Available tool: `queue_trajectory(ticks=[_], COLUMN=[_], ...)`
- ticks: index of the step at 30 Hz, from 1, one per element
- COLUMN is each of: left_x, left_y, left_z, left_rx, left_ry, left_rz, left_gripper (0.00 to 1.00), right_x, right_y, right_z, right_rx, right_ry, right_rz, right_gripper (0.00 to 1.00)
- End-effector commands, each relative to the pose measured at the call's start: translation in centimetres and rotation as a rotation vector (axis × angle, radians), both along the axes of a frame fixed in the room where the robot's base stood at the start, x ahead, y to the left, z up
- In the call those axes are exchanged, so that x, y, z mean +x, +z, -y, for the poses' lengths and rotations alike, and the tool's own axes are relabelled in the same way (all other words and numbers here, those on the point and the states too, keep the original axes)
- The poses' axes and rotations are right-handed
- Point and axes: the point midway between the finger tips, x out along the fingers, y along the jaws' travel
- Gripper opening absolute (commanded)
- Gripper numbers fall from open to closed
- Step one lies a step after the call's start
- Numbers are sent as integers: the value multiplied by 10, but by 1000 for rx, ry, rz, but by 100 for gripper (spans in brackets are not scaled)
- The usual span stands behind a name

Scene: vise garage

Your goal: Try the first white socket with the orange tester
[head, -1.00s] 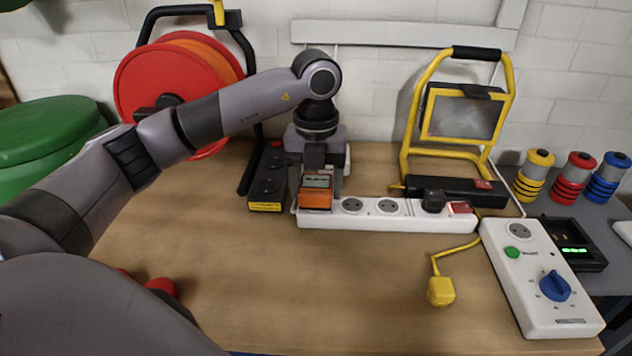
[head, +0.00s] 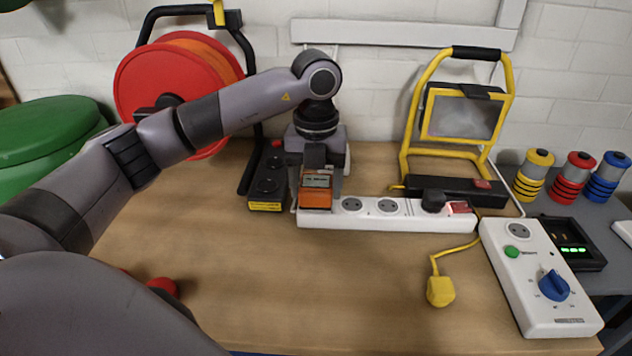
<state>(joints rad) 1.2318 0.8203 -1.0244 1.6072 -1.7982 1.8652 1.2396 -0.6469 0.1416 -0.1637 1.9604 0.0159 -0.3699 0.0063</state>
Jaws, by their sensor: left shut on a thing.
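My left gripper (head: 316,176) reaches down from above and is shut on the orange tester (head: 317,199). The tester sits at the left end of the white socket strip (head: 384,222), over where its first socket is. That socket is hidden behind the tester. The tester looks upright with its small grey display facing me; whether its pins are fully in cannot be told. Two bare sockets show to its right, then a black plug (head: 434,201) and a red switch (head: 460,207) at the strip's right end. My right gripper is not in view.
A yellow work lamp (head: 461,113) stands behind. A yellow plug (head: 440,291) and a white box with a blue knob (head: 541,280) lie to the right. The front middle of the bench is clear.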

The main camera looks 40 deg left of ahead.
Motion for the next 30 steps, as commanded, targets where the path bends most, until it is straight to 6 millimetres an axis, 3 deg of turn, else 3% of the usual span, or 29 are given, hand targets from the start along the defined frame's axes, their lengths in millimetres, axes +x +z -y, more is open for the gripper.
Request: queue_trajectory(ticks=[30], left_x=[0], left_y=[0], left_z=[0], left_rx=[0], left_ry=[0], left_rz=[0], left_gripper=[39], right_x=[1], right_y=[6], right_z=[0], right_rx=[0], right_ry=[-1], right_rz=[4], right_gripper=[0])
